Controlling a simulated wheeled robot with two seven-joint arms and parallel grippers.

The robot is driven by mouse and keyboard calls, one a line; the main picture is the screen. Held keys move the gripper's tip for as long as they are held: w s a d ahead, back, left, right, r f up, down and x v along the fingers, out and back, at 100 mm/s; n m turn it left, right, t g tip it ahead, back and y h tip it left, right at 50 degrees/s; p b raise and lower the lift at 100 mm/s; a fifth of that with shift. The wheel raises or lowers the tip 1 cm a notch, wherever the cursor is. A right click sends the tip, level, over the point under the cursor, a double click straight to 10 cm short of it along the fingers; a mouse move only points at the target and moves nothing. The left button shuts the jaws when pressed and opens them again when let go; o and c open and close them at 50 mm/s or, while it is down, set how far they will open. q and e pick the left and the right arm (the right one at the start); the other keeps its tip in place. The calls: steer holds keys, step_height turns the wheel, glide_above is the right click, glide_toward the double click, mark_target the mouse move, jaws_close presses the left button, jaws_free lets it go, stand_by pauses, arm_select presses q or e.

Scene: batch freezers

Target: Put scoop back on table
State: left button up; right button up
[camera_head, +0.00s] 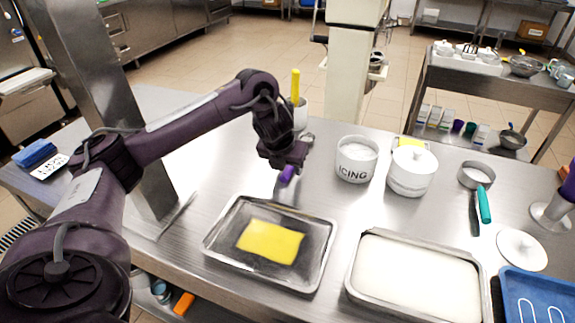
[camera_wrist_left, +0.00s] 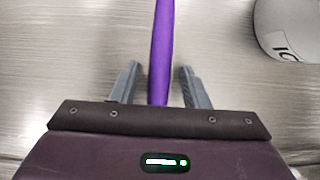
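The scoop's purple handle (camera_head: 287,174) shows just under my left gripper (camera_head: 283,165), over the steel table (camera_head: 215,165) behind the baking tray. In the left wrist view the purple handle (camera_wrist_left: 161,50) runs up between the two grey fingers of my left gripper (camera_wrist_left: 160,82). The fingers stand apart, with a gap on each side of the handle, so the gripper is open. The scoop's head is not clear in either view. I cannot tell whether the handle touches the table. My right gripper is not in view.
A tray with a yellow sheet (camera_head: 315,273) lies in front of the gripper. An icing pot (camera_head: 356,160), a lidded white pot (camera_head: 411,172) and a white-filled tray (camera_head: 362,296) stand to the right. A steel column (camera_head: 105,90) rises at left. Bare table lies left of the gripper.

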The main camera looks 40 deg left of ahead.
arm_select(q)
steer(key=shift+r, duration=0.15)
steer(key=p+v, duration=0.7)
steer(key=v, duration=0.5)
